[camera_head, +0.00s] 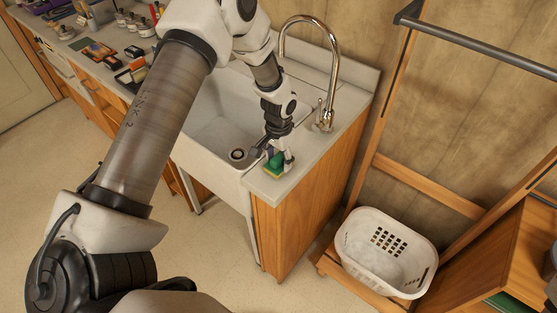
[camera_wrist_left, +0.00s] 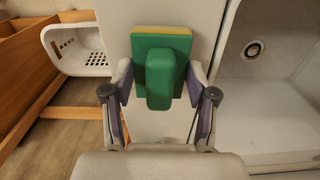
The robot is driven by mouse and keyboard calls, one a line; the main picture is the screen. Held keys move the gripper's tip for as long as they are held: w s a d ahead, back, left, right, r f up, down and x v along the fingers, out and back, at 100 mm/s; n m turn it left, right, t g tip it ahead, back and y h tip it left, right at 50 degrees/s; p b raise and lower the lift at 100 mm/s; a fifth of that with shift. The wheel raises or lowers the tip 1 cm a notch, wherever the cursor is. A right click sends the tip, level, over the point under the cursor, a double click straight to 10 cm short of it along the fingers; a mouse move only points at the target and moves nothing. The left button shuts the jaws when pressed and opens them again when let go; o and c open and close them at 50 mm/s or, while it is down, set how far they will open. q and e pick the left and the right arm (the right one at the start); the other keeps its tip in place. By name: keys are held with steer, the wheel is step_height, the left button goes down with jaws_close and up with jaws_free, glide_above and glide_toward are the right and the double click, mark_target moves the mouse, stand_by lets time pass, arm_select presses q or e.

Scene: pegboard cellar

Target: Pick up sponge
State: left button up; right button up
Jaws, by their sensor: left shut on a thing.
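The sponge (camera_head: 273,168) is a green block with a yellow layer, at the front corner of the pale counter beside the sink. In the left wrist view the sponge (camera_wrist_left: 161,40) shows a raised green grip on its near face. My left gripper (camera_head: 278,157) reaches down over the counter and is shut on the sponge, with a finger on each side of it (camera_wrist_left: 159,75). I cannot tell whether the sponge still touches the counter. My right gripper is not in view.
A white sink (camera_head: 215,120) lies left of the counter, with a chrome tap (camera_head: 327,80) behind. A white laundry basket (camera_head: 385,250) stands on a low wooden shelf at the right. A dark rail (camera_head: 480,45) is at upper right. Small items crowd the far-left bench.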

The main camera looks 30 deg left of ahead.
arm_select(q)
steer(key=shift+w+r+b, duration=0.2)
steer(key=shift+r+b, duration=0.25)
steer(key=shift+r, duration=0.2)
steer(key=shift+r+b, duration=0.3)
steer(key=shift+r, duration=0.35)
steer(key=s+d+r+b, duration=0.1)
steer(key=s+d+b, duration=0.1)
steer(key=s, duration=0.5)
steer(key=s+d+r+b, duration=0.1)
steer(key=s+d+b, duration=0.1)
steer(key=s+d, duration=0.2)
steer(key=s, duration=0.3)
steer(key=shift+s+d+b, duration=0.3)
steer(key=shift+s+d, duration=0.1)
steer(key=o, duration=0.6)
steer(key=shift+c, duration=0.2)
steer(key=c, duration=0.5)
steer(key=shift+o, duration=0.2)
steer(key=shift+t, duration=0.3)
